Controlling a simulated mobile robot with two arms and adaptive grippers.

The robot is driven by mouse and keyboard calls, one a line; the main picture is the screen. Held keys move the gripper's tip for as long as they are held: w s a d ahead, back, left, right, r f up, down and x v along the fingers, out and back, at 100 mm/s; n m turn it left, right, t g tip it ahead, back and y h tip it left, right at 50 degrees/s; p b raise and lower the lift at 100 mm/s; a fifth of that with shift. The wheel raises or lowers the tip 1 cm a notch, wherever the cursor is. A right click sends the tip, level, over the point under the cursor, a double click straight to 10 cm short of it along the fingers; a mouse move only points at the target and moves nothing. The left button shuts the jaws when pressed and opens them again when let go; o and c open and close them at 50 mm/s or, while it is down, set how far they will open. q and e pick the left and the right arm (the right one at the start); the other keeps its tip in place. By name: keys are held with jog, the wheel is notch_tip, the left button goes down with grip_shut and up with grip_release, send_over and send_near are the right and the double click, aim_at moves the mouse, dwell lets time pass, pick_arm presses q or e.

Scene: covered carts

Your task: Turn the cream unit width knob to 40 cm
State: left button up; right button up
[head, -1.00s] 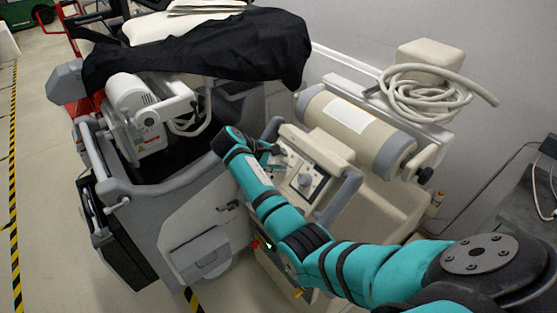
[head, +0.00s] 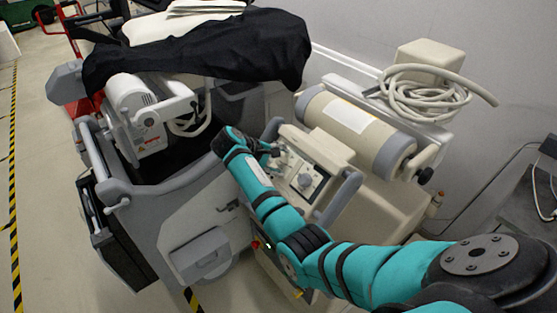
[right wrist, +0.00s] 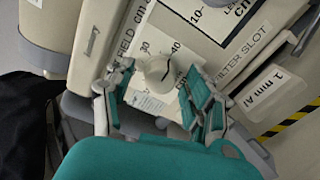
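The cream unit (head: 318,146) stands at the middle right in the head view, with a sloping control panel. In the right wrist view, a round cream knob (right wrist: 157,73) sits on a white dial plate (right wrist: 150,103) with printed numbers, 40 among them. Its exact setting is too small to read. My right gripper (right wrist: 158,84) is open, with one finger on each side of this knob and visible gaps. In the head view, my right gripper (head: 276,154) is over the panel's left part and hides the knob there. My left gripper is out of view.
Another knob (head: 305,181) is on the same panel. A grey handle bar (head: 340,198) borders the panel. A cream cylinder (head: 352,130) and a coiled hose (head: 425,93) lie behind. A grey cart (head: 165,215) with a black cover (head: 205,50) stands at left.

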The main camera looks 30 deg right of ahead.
jog(key=w+v, duration=0.1)
jog(key=v, duration=1.1)
jog(key=shift+s, duration=0.5)
